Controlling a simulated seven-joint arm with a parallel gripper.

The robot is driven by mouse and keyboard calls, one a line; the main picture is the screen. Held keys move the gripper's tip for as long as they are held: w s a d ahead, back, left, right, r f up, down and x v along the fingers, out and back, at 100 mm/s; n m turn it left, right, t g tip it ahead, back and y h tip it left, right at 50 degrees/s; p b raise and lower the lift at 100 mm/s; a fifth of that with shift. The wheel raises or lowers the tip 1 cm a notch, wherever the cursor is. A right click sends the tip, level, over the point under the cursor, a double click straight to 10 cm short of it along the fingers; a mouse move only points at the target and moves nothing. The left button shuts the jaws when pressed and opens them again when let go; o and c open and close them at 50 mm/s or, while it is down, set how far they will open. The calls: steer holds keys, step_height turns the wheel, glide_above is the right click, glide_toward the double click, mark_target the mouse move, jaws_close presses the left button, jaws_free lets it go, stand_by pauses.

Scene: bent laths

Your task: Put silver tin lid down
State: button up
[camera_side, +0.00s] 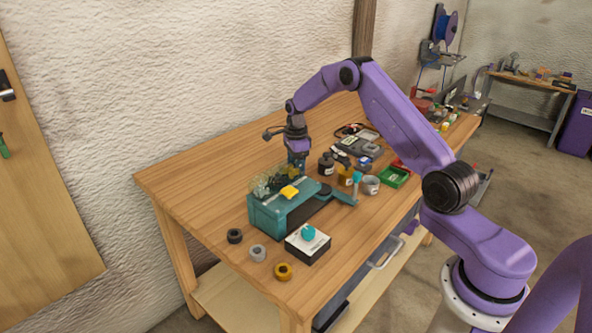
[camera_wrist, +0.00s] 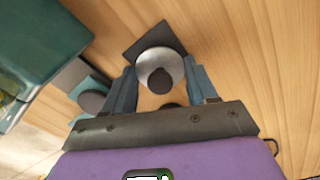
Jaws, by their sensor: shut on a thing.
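In the wrist view, a round silver tin lid (camera_wrist: 147,62) with a dark knob sits between the two blue fingers of my gripper (camera_wrist: 160,72). The fingers are shut on it from both sides. A dark square piece (camera_wrist: 140,46) shows behind the lid; whether the two touch I cannot tell. In the side view my gripper (camera_side: 297,163) points down behind the teal machine, close to the dark jar. The held lid cannot be made out there.
The teal machine (camera_side: 265,219) with a clear cover stands close by. A dark jar (camera_side: 325,164), a yellow jar (camera_side: 345,176) and a grey tin (camera_side: 370,185) stand to the right.

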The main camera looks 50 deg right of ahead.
steer(key=shift+f, duration=0.7)
steer(key=shift+f, duration=0.15)
steer(key=o, duration=1)
step_height(320, 180, up, 12)
steer(key=shift+r, duration=0.2)
